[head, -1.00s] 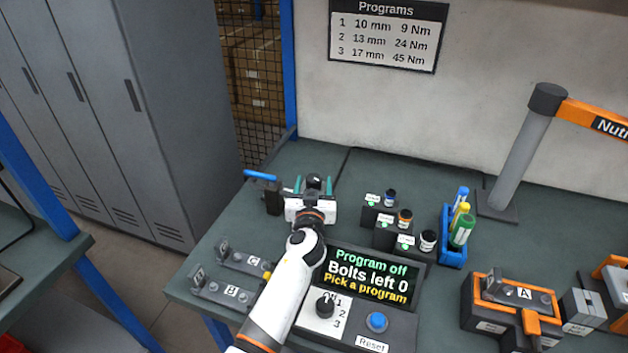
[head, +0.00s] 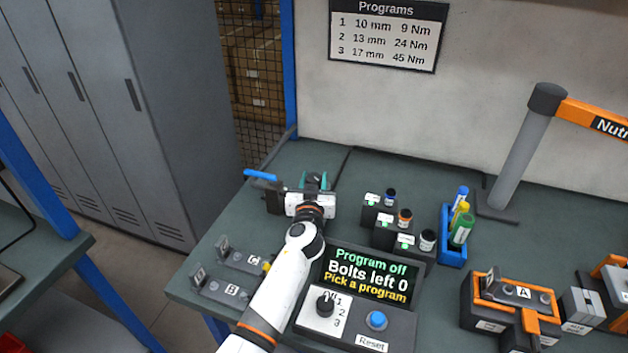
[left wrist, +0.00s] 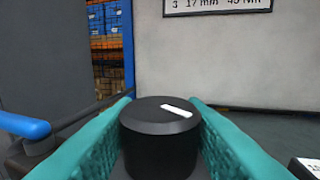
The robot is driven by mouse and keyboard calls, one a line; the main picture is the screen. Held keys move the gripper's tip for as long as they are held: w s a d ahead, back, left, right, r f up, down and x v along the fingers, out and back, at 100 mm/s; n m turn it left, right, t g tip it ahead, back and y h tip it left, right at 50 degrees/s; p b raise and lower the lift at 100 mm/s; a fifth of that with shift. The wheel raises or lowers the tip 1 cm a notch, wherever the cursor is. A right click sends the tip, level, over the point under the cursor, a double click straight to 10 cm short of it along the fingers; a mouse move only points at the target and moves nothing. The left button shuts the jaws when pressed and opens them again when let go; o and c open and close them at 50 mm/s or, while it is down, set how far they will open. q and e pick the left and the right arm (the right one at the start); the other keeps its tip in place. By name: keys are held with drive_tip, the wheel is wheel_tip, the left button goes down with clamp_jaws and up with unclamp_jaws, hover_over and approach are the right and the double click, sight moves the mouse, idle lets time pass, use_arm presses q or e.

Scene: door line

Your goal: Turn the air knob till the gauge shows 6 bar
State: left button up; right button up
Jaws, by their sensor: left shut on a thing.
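The air knob (left wrist: 158,140) is a black round knob with a white mark on its top. In the left wrist view it stands upright between the teal fingers, its mark on the far right part of the cap. My left gripper (head: 315,181) is shut on the knob at the back left of the bench; it also shows in the left wrist view (left wrist: 160,135). In the head view the gripper covers most of the knob. I cannot see a gauge face or a bar reading in either view. My right gripper is not in view.
A blue lever (head: 260,175) sticks out just left of the gripper. Small bottles on black stands (head: 384,206) are close on the right. The bench behind the gripper is clear.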

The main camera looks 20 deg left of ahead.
use_arm(q)
drive_tip(key=m+h+p, duration=0.1)
drive_tip(key=h+p, duration=0.1)
drive_tip(key=m+h+p, duration=0.2)
drive_tip(key=h, duration=0.1)
drive_tip(key=m+h+p, duration=0.2)
drive_tip(key=shift+a+r+h, duration=0.15)
drive_tip(key=shift+r+h, duration=0.15)
drive_tip(key=m+h, duration=0.1)
drive_tip(key=h, duration=0.1)
drive_tip(key=shift+f+m+g+h+p, duration=0.15)
drive_tip(key=shift+m+g+h+p, duration=0.15)
drive_tip(key=shift+m+g+p, duration=0.1)
drive_tip(key=shift+f+m+g+h, duration=0.1)
drive_tip(key=shift+m+g+h, duration=0.25)
drive_tip(key=shift+h, duration=0.35)
drive_tip(key=m+g+h+b, duration=0.1)
drive_tip(key=m+h, duration=0.1)
drive_tip(key=shift+f+g+h, duration=0.15)
drive_tip(key=shift+g+h, duration=0.1)
drive_tip(key=shift+h, duration=0.15)
drive_tip(key=shift+m+g+h+b, duration=1)
drive_tip(key=shift+m+h+b, duration=0.1)
drive_tip(key=shift+h, duration=0.1)
drive_tip(key=o, duration=1)
